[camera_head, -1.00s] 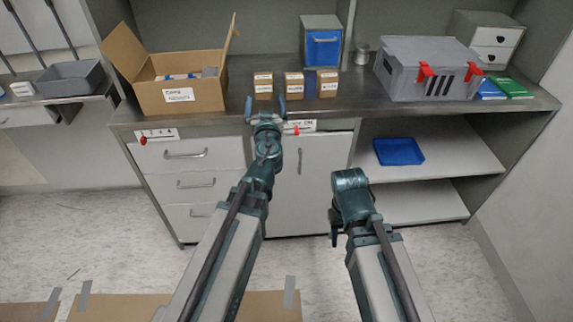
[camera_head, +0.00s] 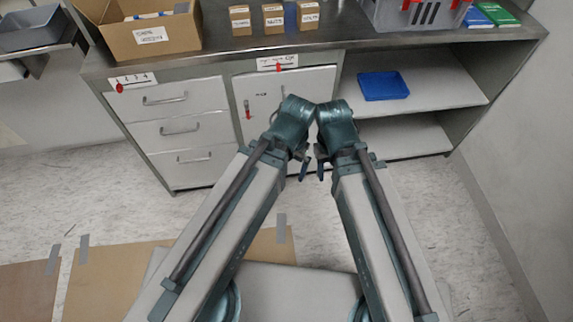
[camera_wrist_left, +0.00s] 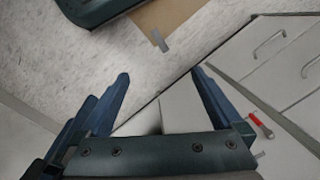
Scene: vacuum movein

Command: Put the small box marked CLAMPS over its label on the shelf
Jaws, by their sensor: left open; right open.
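Three small brown boxes with white labels stand in a row on the counter: a left one (camera_head: 240,20), a middle one (camera_head: 273,19) and a right one (camera_head: 308,16). Their print is too small to read, so I cannot tell which is marked CLAMPS. My right gripper (camera_head: 321,166) is open, low in front of the cabinet. My left gripper hangs beside it, mostly hidden by its own wrist in the head view. In the left wrist view my left gripper (camera_wrist_left: 160,82) is open, with nothing between its fingers.
A large open carton (camera_head: 150,38) stands left of the small boxes, a grey crate (camera_head: 415,14) right. A blue tray (camera_head: 383,86) lies on the open shelf (camera_head: 430,90).

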